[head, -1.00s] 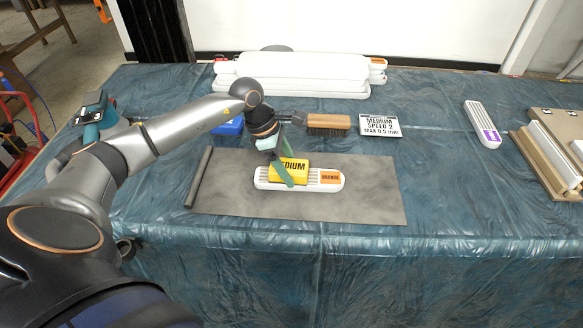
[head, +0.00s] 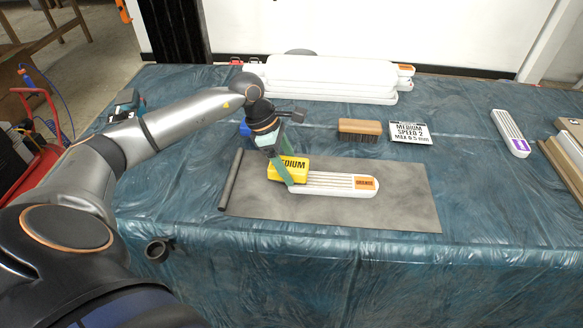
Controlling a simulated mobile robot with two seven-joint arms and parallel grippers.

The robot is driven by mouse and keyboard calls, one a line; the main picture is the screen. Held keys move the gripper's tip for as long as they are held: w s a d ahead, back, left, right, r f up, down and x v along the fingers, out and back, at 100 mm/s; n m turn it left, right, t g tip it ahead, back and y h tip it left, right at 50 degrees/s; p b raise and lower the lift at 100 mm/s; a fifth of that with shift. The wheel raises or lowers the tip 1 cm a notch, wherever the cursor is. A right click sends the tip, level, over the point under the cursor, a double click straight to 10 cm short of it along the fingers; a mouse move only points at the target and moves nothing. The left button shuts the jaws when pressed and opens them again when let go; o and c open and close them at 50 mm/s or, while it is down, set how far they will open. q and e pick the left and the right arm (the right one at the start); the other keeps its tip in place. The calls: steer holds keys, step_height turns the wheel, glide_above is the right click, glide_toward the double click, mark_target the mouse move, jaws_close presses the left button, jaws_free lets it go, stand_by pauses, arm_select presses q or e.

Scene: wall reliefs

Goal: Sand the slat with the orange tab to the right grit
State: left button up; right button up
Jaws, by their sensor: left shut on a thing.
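The slat with the orange tab (head: 336,185) lies flat on the grey mat (head: 400,205), white with long grooves, its orange tab (head: 364,184) at the right end. My left gripper (head: 281,172) is shut on the yellow MEDIUM sanding block (head: 293,166), which sits at the slat's left end and hides that end. Whether the block touches the slat I cannot tell for sure. A white card (head: 410,133) behind the mat reads MEDIUM, SPEED 2 and MAX 0.5 mm. My right gripper is not in view.
A wooden brush (head: 359,129) lies left of the card. White slats (head: 330,80) are stacked at the back. A slat with a purple tab (head: 510,133) lies at the right, near wooden boards (head: 565,165). A dark roll (head: 231,180) edges the mat's left. The mat's right part is clear.

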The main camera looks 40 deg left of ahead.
arm_select(q)
steer(key=shift+w+d+r, duration=0.1)
steer(key=shift+d+r, duration=0.05)
steer(key=shift+r, duration=0.6)
steer(key=shift+d+r+p, duration=0.1)
steer(key=shift+r+p, duration=0.6)
steer(key=shift+r, duration=0.1)
step_height(320, 180, up, 2)
steer(key=shift+r+p, duration=0.15)
steer(key=shift+p, duration=0.55)
steer(key=shift+r+p, duration=0.35)
steer(key=shift+r, duration=0.3)
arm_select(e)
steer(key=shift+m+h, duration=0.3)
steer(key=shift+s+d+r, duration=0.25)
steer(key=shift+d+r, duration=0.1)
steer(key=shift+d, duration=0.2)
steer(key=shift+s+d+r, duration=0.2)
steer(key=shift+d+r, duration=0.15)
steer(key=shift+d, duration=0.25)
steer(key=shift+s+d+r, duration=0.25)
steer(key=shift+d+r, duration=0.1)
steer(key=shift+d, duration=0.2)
